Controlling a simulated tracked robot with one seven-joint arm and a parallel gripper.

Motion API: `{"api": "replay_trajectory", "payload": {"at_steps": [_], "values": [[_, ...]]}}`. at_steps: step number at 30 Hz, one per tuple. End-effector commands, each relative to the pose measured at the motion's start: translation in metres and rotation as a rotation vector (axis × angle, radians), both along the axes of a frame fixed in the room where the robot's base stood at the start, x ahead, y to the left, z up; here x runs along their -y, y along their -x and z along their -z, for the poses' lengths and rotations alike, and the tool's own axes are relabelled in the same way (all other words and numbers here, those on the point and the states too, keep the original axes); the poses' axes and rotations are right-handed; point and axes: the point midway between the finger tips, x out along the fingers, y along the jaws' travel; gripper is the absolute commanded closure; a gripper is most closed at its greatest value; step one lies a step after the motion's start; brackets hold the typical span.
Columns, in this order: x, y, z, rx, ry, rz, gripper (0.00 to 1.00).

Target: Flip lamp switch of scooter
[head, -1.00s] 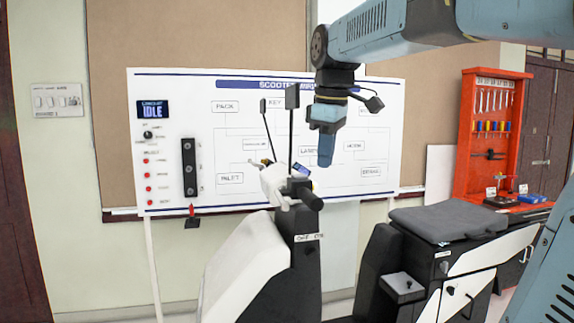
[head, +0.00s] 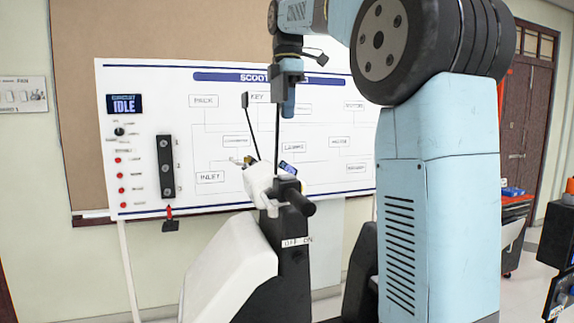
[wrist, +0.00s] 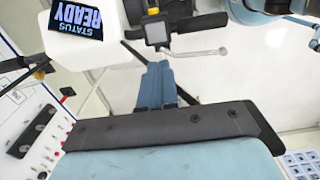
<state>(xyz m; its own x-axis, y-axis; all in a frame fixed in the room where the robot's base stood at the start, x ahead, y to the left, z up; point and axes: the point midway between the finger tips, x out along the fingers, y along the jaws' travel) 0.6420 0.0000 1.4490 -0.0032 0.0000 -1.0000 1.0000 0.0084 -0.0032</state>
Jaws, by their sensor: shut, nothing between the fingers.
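The scooter (head: 230,265) stands in front of the board, with a white front and a black stem. Its handlebar (head: 296,200) has a black grip, and two mirrors rise from it. An "OFF ON" label (head: 297,242) is on the stem; I cannot make out the lamp switch itself. My gripper (head: 288,108) is shut and empty, pointing down above the handlebar and apart from it. In the wrist view my gripper's blue fingers (wrist: 157,88) are together, below a brake lever (wrist: 190,52) and a small grey-screened unit (wrist: 156,32). A "STATUS READY" display (wrist: 80,20) is at upper left.
A white circuit board panel (head: 220,130) with an "IDLE" display (head: 125,104), knobs and red buttons stands behind the scooter. My own arm and column block much of the right side. Part of a red rack or bench (head: 516,190) shows at far right.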

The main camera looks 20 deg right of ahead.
Motion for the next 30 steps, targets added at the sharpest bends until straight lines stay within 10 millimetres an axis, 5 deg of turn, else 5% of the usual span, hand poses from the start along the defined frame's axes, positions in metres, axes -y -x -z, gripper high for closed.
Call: {"api": "replay_trajectory", "payload": {"at_steps": [11,30], "values": [[0.002,0.000,0.010,-0.002,0.000,0.006,1.00],[0.004,0.001,0.115,-0.002,0.000,0.009,1.00]]}}
